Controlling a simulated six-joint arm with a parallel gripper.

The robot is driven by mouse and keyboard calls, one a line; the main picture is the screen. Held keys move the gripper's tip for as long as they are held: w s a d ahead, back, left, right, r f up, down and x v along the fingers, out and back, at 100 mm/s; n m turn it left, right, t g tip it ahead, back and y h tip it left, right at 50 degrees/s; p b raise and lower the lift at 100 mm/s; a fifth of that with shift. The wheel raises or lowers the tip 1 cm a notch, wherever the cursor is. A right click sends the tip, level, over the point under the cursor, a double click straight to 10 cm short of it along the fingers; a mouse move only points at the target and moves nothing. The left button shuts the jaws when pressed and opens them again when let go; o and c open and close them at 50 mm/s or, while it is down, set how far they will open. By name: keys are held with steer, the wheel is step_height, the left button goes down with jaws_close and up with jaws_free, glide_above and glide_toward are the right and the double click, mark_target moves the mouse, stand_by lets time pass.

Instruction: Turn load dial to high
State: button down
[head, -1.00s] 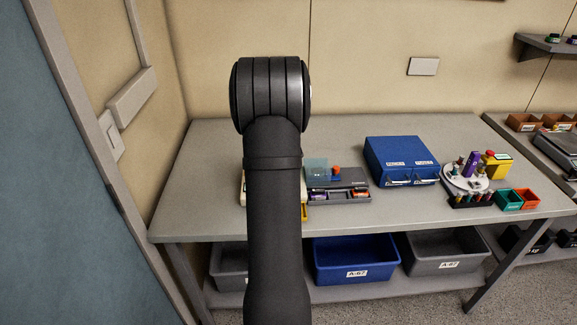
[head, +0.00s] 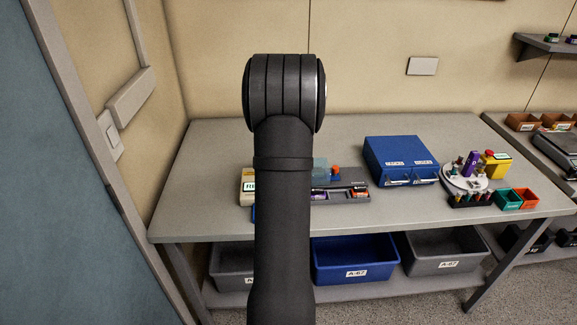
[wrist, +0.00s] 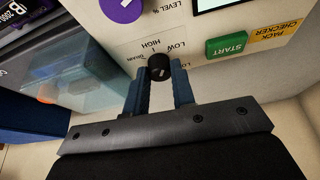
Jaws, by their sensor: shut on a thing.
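The load dial (wrist: 158,64) is a small black knob with a white pointer mark on the pale front of a device labelled PACK CHECKER (wrist: 205,45). HIGH is printed on its left and LOW on its right in the wrist view, both upside down. My gripper (wrist: 159,74) has its two blue fingers on either side of the knob, shut on it. The exact pointer setting is hard to read. In the head view my arm hides the gripper, the dial and most of the device, whose left edge (head: 248,184) shows.
A green START button (wrist: 228,45) and a purple knob (wrist: 121,8) are close by on the panel. A translucent blue box (wrist: 85,62) stands left of it. On the table (head: 400,212) are a grey tray (head: 350,196), a blue drawer box (head: 400,160) and a round carousel (head: 466,180).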

steer(key=n+y, duration=0.1)
steer(key=n, duration=0.1)
steer(key=n+y, duration=0.1)
steer(key=n, duration=0.2)
steer(key=shift+d+n+g, duration=0.2)
steer(key=shift+n+g, duration=0.1)
stand_by(0.5)
steer(key=c, duration=1.2)
jaws_free()
steer(key=shift+r, duration=0.1)
steer(key=v, duration=1.7)
steer(key=shift+d, duration=0.15)
steer(key=x, duration=1.7)
steer(key=shift+a, duration=0.2)
